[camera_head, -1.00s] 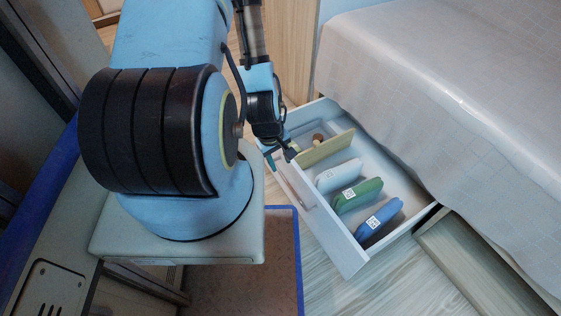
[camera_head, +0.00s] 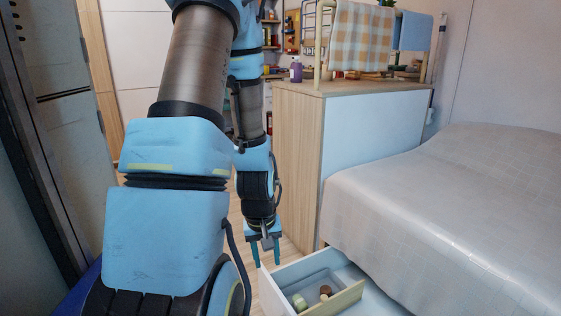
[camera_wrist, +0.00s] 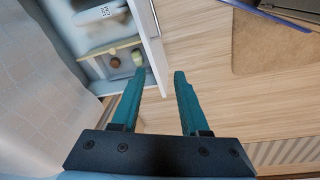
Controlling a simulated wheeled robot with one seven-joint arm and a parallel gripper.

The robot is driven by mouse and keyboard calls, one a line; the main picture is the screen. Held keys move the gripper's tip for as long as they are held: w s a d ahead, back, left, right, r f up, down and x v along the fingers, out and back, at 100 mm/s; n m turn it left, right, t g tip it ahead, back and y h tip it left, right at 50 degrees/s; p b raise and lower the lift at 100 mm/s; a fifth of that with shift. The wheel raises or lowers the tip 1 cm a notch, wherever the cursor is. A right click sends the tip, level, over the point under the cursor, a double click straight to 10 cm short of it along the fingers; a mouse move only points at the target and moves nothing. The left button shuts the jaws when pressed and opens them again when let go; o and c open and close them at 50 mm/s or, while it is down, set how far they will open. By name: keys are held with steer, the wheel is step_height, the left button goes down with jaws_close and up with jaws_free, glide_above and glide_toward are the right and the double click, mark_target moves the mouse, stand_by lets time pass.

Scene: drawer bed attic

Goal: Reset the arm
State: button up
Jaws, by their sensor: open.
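My gripper (camera_head: 263,252) hangs fingers-down beside the left corner of the open bed drawer in the head view. The drawer (camera_head: 277,290) stands pulled out, cut off by the lower picture edge.
The drawer holds a small green item (camera_head: 299,301), a brown item (camera_head: 325,292) and a tan divider (camera_head: 340,300). The bed (camera_head: 440,210) is at right. A wooden cabinet (camera_head: 298,160) stands behind the gripper, with a purple bottle (camera_head: 296,71) on top. Wood floor (camera_wrist: 225,105) is clear below.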

steer(key=s+a+r+m+p, duration=0.1)
steer(key=r+p, duration=1.2)
steer(key=r, duration=0.8)
steer(key=s+a+r+m+p, duration=0.1)
steer(key=a+r+p, duration=0.1)
steer(key=r+p, duration=1.2)
step_height(320, 180, up, 7)
steer(key=shift+s+a+f+m+y, duration=0.2)
steer(key=shift+s+m+y, duration=0.1)
steer(key=shift+s+m, duration=0.1)
stand_by(0.9)
